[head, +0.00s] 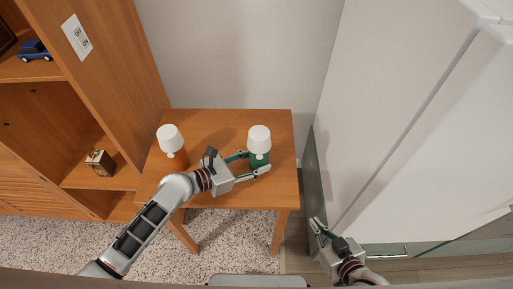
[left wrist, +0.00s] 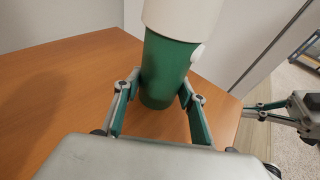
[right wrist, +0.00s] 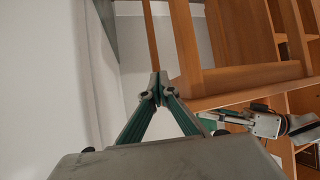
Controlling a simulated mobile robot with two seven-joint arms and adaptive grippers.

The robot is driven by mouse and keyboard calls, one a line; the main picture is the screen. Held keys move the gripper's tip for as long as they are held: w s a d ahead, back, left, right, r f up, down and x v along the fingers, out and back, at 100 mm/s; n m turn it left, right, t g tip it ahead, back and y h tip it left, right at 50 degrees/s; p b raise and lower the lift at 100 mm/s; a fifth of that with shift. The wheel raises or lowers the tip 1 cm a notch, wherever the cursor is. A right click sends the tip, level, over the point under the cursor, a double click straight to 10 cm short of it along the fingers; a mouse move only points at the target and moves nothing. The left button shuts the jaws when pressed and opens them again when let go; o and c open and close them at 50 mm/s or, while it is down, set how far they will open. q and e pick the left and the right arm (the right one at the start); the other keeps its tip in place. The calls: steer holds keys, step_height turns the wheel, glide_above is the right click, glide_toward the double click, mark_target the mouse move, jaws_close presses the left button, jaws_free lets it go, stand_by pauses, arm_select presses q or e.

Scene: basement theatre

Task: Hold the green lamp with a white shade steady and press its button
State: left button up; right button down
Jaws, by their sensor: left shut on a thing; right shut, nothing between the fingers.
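The green lamp with a white shade (head: 259,140) stands upright on the right part of a wooden table. In the left wrist view its green body (left wrist: 165,75) is between the fingers, with a round white button (left wrist: 198,53) on its right side below the shade. My left gripper (head: 259,163) is shut on the lamp's green body, one finger on each side. My right gripper (head: 317,226) is shut and empty, low to the right of the table and apart from the lamp. In the right wrist view its fingertips (right wrist: 158,88) meet.
An orange lamp with a white shade (head: 171,145) stands on the left part of the wooden table (head: 220,124). A wooden shelf (head: 110,60) with a blue toy car (head: 35,50) stands at left. A large white cabinet (head: 410,120) bounds the right side.

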mark_target(260, 157)
steer(key=w+a+r+m+y, duration=0.1)
steer(key=a+r+m+y, duration=0.1)
steer(key=a+r+y, duration=1.05)
steer(key=shift+w+a+r+h, duration=0.5)
steer(key=shift+w+a+h, duration=0.15)
steer(key=shift+w, duration=0.8)
steer(key=shift+w+a+r+h, duration=0.45)
steer(key=shift+w+a+h, duration=0.25)
steer(key=shift+w, duration=0.8)
steer(key=shift+w+a+r+h, duration=0.5)
steer(key=shift+w+a+h, duration=0.15)
steer(key=shift+w, duration=0.8)
steer(key=shift+w, duration=0.45)
steer(key=shift+w, duration=0.35)
steer(key=shift+s, duration=0.8)
steer(key=shift+s, duration=0.15)
